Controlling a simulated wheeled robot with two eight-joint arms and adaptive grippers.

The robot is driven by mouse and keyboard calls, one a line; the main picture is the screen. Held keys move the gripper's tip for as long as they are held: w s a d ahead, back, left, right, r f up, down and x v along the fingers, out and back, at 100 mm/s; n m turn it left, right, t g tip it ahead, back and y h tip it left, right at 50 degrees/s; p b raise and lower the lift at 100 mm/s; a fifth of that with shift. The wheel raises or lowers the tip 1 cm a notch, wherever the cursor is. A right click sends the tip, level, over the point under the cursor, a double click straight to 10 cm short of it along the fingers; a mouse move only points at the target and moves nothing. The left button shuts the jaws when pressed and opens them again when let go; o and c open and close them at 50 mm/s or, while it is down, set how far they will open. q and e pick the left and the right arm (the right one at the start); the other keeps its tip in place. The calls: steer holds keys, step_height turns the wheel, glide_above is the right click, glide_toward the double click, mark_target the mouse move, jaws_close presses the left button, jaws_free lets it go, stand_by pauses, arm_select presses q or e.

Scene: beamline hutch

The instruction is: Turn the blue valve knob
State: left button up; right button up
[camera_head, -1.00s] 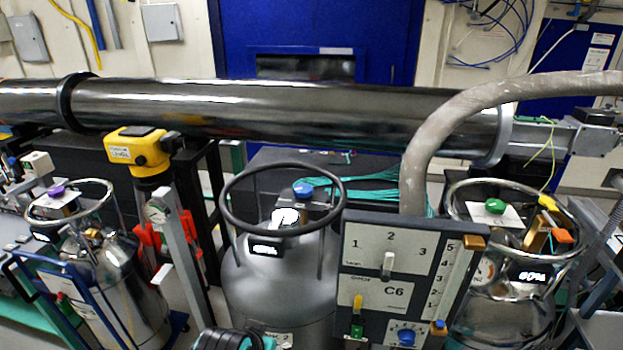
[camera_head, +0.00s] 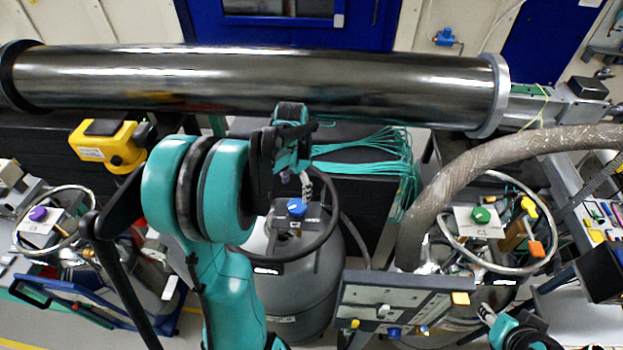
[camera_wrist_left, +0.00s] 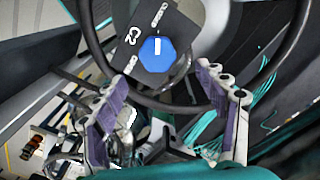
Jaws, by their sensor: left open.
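The blue valve knob (camera_head: 297,207) is faceted, with a white mark on top. It sits on a plate on the middle grey vessel (camera_head: 310,290), inside a dark ring handle (camera_head: 335,232). In the left wrist view the knob (camera_wrist_left: 157,53) is beside a "C2" label, its white mark running up and down the picture. My left gripper (camera_head: 295,178) is open and empty just above and behind the knob. Its purple-padded fingers (camera_wrist_left: 163,85) are apart, with the knob beyond their tips, not touching visibly. Part of my right arm, perhaps its gripper (camera_head: 490,318), shows at the bottom right.
A long metal pipe (camera_head: 260,85) crosses behind. Other vessels carry a green knob (camera_head: 481,215) and a purple knob (camera_head: 38,213).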

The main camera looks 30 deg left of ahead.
mark_target(297, 205)
arm_select(q)
steer(key=shift+d+f, duration=0.1)
steer(key=shift+f, duration=0.15)
step_height(297, 205, down, 6)
steer(key=shift+f, duration=0.15)
steer(key=shift+s+d+f, duration=0.1)
steer(key=shift+s+f, duration=0.1)
steer(key=shift+f, duration=0.2)
steer(key=c, duration=1.2)
